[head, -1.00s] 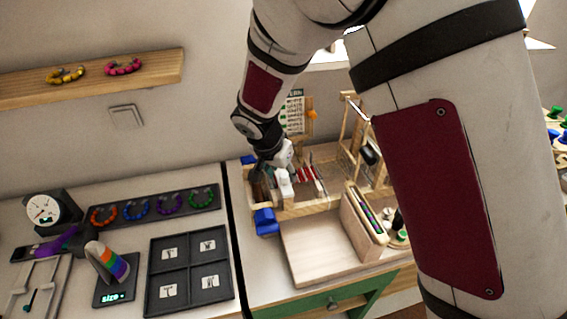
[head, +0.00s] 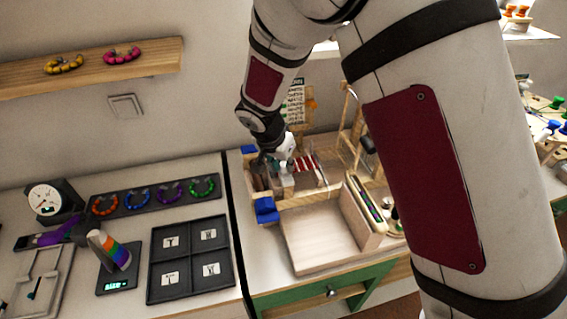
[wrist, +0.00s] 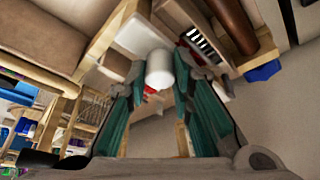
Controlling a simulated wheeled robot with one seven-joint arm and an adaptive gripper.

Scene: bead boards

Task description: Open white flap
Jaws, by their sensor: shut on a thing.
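In the wrist view, a white flap (wrist: 138,36) is set in a light wooden frame, with a white rounded knob (wrist: 159,72) standing out from it. My gripper (wrist: 160,74) has its teal-sided fingers on both sides of the knob and is shut on it. In the head view, my gripper (head: 277,160) is low over the wooden organizer (head: 318,194), at its left part. A small white piece (head: 286,180) shows just below it, likely the flap or knob. The fingers hide part of the flap, so I cannot tell how far it is open.
A blue block (head: 266,210) sits at the organizer's front left corner. An open wooden tray (head: 318,243) lies in front, above a green drawer (head: 310,304). A black four-part tray (head: 190,258) and a scale (head: 118,272) stand left. My arm hides much of the right side.

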